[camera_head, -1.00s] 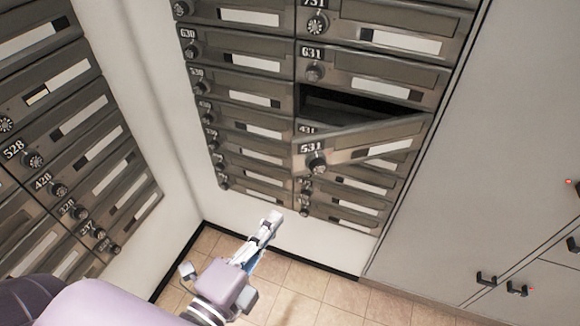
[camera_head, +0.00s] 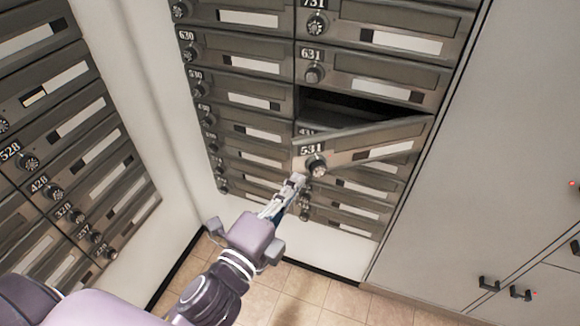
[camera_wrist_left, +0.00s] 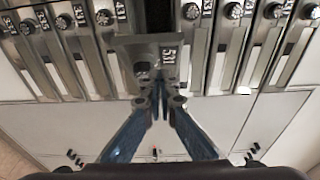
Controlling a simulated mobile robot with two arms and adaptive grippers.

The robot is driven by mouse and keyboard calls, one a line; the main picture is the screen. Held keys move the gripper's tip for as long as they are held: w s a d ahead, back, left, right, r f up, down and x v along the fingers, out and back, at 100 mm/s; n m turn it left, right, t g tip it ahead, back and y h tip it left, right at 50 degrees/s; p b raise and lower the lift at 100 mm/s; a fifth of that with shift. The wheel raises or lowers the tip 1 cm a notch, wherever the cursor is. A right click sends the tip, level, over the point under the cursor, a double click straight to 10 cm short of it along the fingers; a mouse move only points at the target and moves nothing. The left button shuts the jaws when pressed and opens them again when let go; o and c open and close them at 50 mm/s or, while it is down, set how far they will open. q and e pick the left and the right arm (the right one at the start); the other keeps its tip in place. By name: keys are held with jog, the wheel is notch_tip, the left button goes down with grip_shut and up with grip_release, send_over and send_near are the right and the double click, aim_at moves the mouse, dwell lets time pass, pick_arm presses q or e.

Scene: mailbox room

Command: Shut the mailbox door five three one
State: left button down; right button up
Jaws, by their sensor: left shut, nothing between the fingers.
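The mailbox door 531 (camera_head: 362,148) is a grey metal door with a round dial knob (camera_head: 316,166) and a white label. It stands ajar, tilted out from the bank, with the dark opening (camera_head: 345,107) of its box behind it. My left gripper (camera_head: 296,181) is shut and empty, its tip just below the door's left end by the knob. Whether it touches the door I cannot tell. In the left wrist view the door 531 (camera_wrist_left: 160,62) is just ahead of the shut fingertips (camera_wrist_left: 161,100). My right gripper is not in view.
Closed mailbox doors surround it, with 631 (camera_head: 370,75) above. Another mailbox bank (camera_head: 60,130) is on the left wall. A plain grey panel (camera_head: 480,150) fills the right. Tiled floor (camera_head: 310,290) shows below.

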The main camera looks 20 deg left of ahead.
aim_at(299, 156)
pick_arm(q)
jog(key=w, duration=0.1)
jog(key=w+a+p, duration=0.1)
jog(key=w, duration=0.1)
jog(key=shift+w+a+r, duration=0.15)
jog(key=shift+a+r, duration=0.05)
jog(key=shift+a, duration=0.1)
jog(key=shift+w+a+f, duration=0.1)
jog(key=shift+w+a, duration=0.2)
jog(key=shift+w, duration=0.05)
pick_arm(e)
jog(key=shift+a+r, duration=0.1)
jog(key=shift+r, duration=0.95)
pick_arm(q)
jog(key=shift+p, duration=0.3)
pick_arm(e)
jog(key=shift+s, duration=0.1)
